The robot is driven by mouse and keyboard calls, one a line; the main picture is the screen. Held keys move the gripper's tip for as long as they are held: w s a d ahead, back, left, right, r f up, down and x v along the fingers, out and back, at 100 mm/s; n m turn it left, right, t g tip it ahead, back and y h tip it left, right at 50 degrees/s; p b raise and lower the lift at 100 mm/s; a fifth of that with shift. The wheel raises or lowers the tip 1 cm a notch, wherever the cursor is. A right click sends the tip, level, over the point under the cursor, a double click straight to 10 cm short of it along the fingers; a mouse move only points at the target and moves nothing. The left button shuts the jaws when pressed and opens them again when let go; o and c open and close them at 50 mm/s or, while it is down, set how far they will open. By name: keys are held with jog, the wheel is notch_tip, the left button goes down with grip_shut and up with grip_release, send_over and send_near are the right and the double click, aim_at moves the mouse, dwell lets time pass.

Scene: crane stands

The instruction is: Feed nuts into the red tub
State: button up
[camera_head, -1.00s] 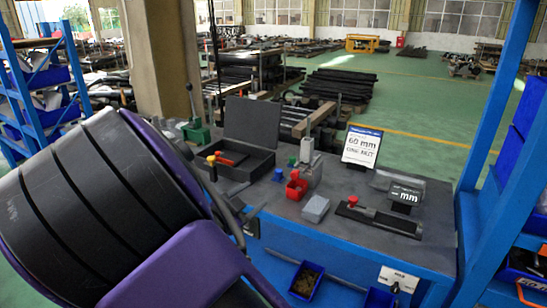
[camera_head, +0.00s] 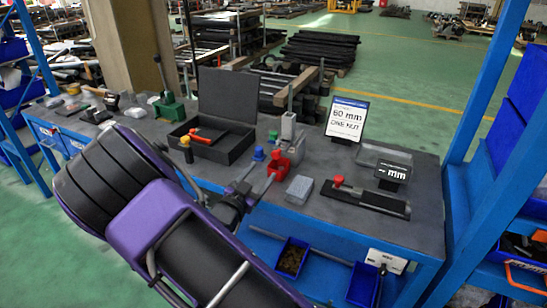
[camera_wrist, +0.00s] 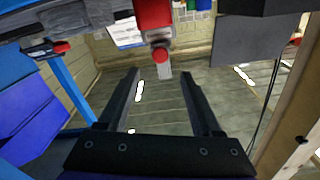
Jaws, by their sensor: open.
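The red tub (camera_head: 279,164) stands on the dark bench top near its front edge, against a grey fixture (camera_head: 289,130). A red part that looks like the tub also shows at the top of the wrist view (camera_wrist: 153,14), with a red knob (camera_wrist: 160,55) below it. Brown pieces that look like nuts (camera_head: 291,259) lie in a blue bin (camera_head: 303,243) on the bench front. My gripper (camera_head: 252,186) is open and at the front edge of the bench, just short of the tub. In the wrist view its fingers (camera_wrist: 162,95) are wide apart with nothing between them.
An open black case (camera_head: 240,148) lies left of the tub. A grey block (camera_head: 299,189), a dark slide with a red knob (camera_head: 365,198) and a display (camera_head: 395,172) are to the right. A sign (camera_head: 347,119) stands behind. A blue upright (camera_head: 487,100) bounds the right.

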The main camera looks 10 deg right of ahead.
aim_at(275, 156)
jog(key=x, duration=0.8)
jog(key=shift+w+d+f, duration=0.1)
jog(key=shift+w+d, duration=0.1)
jog(key=shift+w, duration=0.2)
grip_shut()
dwell(0.9)
